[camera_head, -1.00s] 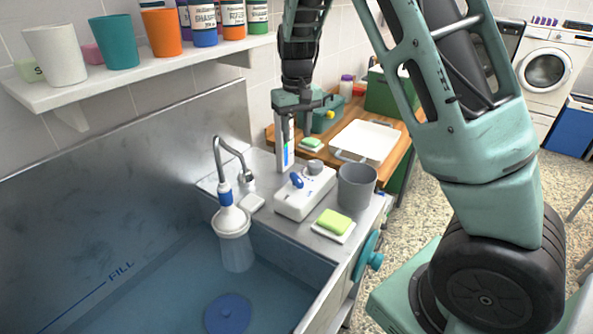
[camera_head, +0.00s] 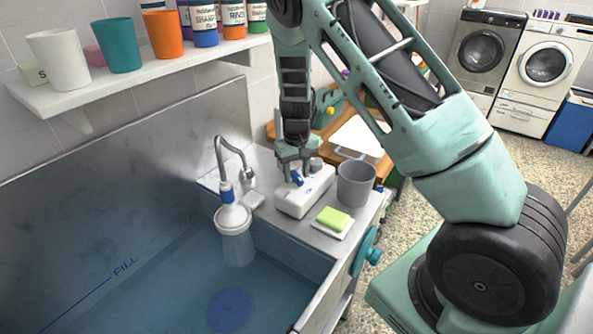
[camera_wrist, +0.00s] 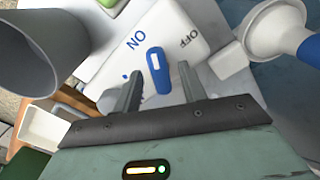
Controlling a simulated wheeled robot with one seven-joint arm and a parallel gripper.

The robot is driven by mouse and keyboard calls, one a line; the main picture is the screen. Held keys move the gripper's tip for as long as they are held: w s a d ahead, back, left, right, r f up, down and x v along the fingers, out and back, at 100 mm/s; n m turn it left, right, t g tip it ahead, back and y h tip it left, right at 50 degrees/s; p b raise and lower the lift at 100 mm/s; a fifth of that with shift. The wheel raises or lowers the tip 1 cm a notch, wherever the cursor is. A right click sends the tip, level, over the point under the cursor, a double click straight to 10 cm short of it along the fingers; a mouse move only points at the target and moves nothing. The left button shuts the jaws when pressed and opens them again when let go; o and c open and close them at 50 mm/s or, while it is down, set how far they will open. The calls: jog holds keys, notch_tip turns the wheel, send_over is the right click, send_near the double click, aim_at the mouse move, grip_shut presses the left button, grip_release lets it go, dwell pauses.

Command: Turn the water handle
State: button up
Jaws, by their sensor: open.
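The water handle is a small blue lever (camera_wrist: 157,70) on a white box (camera_head: 317,192) with printed ON and OFF marks. The box stands on the metal ledge beside the tub. In the wrist view the lever lies between my two fingertips, with gaps on both sides. My gripper (camera_wrist: 160,72) is open and points down over the box; in the head view my gripper (camera_head: 296,170) is right at the lever and partly hides it. ON shows to the left of the lever's far end and OFF to its right in the wrist view.
A grey cup (camera_head: 355,184) and a green sponge (camera_head: 332,217) on a white dish stand close to the box's right. A shelf (camera_head: 130,78) with cups and bottles is above left.

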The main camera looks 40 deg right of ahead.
grip_shut()
jog(key=shift+m, duration=0.3)
jog(key=shift+m+p, duration=0.35)
jog(key=shift+m, duration=2.15)
jog(key=shift+w, duration=0.1)
grip_release()
jog(key=shift+r, duration=0.15)
